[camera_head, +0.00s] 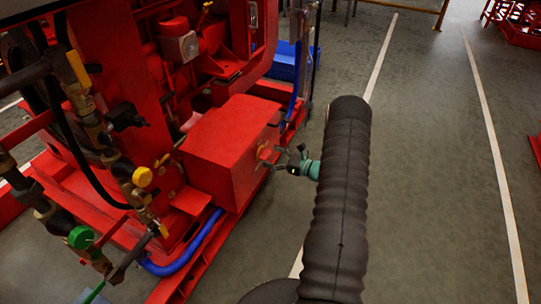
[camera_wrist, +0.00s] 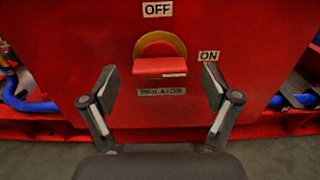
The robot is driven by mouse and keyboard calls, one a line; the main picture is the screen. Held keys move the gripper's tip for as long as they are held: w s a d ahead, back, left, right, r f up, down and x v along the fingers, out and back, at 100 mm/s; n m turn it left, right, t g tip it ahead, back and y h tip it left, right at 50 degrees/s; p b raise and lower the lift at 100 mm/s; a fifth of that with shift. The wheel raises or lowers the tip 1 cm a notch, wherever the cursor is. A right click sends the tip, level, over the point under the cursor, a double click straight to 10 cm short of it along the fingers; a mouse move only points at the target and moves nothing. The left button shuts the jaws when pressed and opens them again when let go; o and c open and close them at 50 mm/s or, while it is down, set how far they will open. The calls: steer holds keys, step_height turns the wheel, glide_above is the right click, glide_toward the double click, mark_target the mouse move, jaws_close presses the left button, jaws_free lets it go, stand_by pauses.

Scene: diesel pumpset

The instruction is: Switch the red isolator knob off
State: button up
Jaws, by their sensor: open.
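The red isolator knob (camera_wrist: 160,67) is in the wrist view, on the red panel in front of a round brass-coloured plate. Its handle lies level. An "OFF" label (camera_wrist: 157,9) is above it, an "ON" label (camera_wrist: 209,56) to its right and an "ISOLATOR" label (camera_wrist: 161,91) just below. My gripper (camera_wrist: 160,83) is open, with one finger on each side of the knob and gaps between. In the head view my gripper (camera_head: 281,158) is at the end face of the red box (camera_head: 225,140); the knob is hard to make out there.
The red pumpset frame with pipes, a yellow-handled valve (camera_head: 142,177) and a green valve wheel (camera_head: 81,237) is left of the box. Blue hoses (camera_head: 185,248) run low along the frame. The grey floor (camera_head: 425,170) to the right is clear.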

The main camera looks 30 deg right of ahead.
steer(key=shift+w+a, duration=0.3)
steer(key=shift+w, duration=0.15)
steer(key=c, duration=1.1)
steer(key=shift+c, duration=0.2)
